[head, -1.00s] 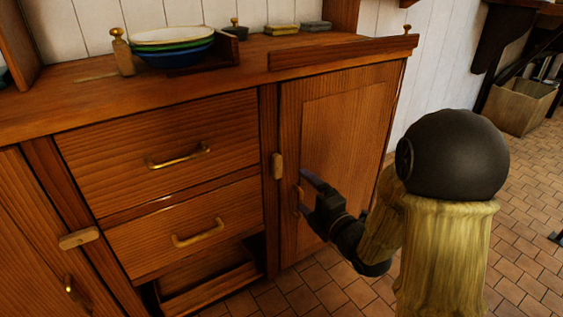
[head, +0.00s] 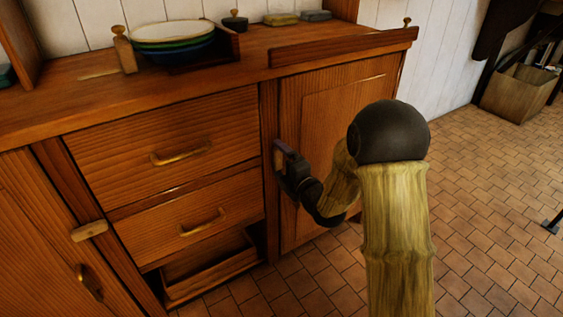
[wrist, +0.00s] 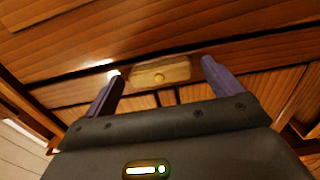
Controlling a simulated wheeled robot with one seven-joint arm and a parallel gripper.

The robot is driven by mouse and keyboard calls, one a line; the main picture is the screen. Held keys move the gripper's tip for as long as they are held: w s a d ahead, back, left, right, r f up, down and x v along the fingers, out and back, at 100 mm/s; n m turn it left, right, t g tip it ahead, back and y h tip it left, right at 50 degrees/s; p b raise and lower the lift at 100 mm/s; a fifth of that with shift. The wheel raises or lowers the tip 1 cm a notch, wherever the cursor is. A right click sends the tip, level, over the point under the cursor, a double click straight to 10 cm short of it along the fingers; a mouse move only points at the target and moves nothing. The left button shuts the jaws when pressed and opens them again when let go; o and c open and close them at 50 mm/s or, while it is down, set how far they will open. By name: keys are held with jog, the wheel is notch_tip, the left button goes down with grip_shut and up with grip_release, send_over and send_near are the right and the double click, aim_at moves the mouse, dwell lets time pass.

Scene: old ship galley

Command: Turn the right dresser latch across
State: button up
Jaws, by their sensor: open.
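The right dresser latch (wrist: 165,72) is a small pale wooden block with a brass pin at its middle. In the wrist view it lies between my open fingers, its long side running from one finger towards the other, with gaps at both ends. In the head view my gripper (head: 285,155) is at the left edge of the right dresser door (head: 325,115) and hides most of this latch. My fingers are open and empty. The wrist view does not settle how far the fingertips are from the wood. The right door looks closed.
The left latch (head: 89,230) lies across its door edge. Drawers with brass handles (head: 182,155) fill the middle, above a low tray-like drawer (head: 210,275). Nested bowls (head: 172,42) stand on the dresser top.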

jog(key=c, duration=1)
jog(key=shift+m, duration=0.3)
jog(key=m, duration=0.3)
jog(key=shift+m, duration=0.4)
jog(key=m, duration=0.4)
jog(key=shift+d+m+p, duration=0.1)
jog(key=shift+m+p, duration=0.2)
jog(key=m+p, duration=0.1)
jog(key=m, duration=0.4)
jog(key=shift+p, duration=0.4)
jog(key=shift+f+m+p, duration=0.1)
jog(key=shift+m+p, duration=0.6)
jog(key=shift+m, duration=1.3)
